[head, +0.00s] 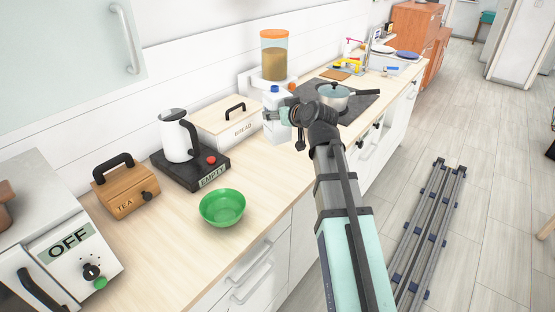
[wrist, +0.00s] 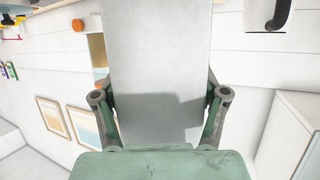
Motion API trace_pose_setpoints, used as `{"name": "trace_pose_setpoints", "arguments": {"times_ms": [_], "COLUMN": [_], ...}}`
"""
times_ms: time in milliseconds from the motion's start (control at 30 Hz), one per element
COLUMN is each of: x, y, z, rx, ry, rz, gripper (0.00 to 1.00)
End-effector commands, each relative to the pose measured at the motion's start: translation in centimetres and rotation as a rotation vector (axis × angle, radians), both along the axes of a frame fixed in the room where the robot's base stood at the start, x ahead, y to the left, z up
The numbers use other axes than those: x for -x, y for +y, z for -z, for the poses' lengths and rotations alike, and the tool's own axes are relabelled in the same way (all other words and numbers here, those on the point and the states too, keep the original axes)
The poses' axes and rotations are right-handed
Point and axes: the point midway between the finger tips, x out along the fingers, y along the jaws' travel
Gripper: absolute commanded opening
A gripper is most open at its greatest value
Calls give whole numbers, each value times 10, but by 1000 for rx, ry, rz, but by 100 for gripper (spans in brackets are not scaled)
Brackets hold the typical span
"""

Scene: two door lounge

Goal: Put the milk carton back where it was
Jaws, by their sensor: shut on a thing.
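The milk carton (head: 275,128) is white with a blue cap and stands upright over the counter (head: 185,238), right of the bread box. My gripper (head: 288,116) is shut on it from the right. In the wrist view the carton is the tall pale block (wrist: 155,60) between the two fingers of my gripper (wrist: 160,100). I cannot tell whether the carton's bottom touches the counter. Part of its right side is hidden by my gripper.
The bread box (head: 225,124) is close on the carton's left, and a grain dispenser (head: 274,57) is behind it. A lidded pot (head: 333,97) sits on the dark hob to the right. A kettle (head: 178,138) and green bowl (head: 222,208) are left. Counter around the bowl is clear.

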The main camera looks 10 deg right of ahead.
Motion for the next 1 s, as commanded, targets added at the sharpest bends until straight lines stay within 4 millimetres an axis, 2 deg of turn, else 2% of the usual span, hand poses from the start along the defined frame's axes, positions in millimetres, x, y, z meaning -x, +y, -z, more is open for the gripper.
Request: {"name": "trace_pose_setpoints", "arguments": {"times_ms": [100, 600, 733, 1000], "x": [2, 1, 0, 0], "y": [0, 0, 0, 0], "z": [22, 107, 120, 133], "rx": [-2, -2, -1, 0], "ry": [2, 1, 0, 0], "rz": [1, 4, 3, 2], "gripper": [7, 7, 7, 7]}}
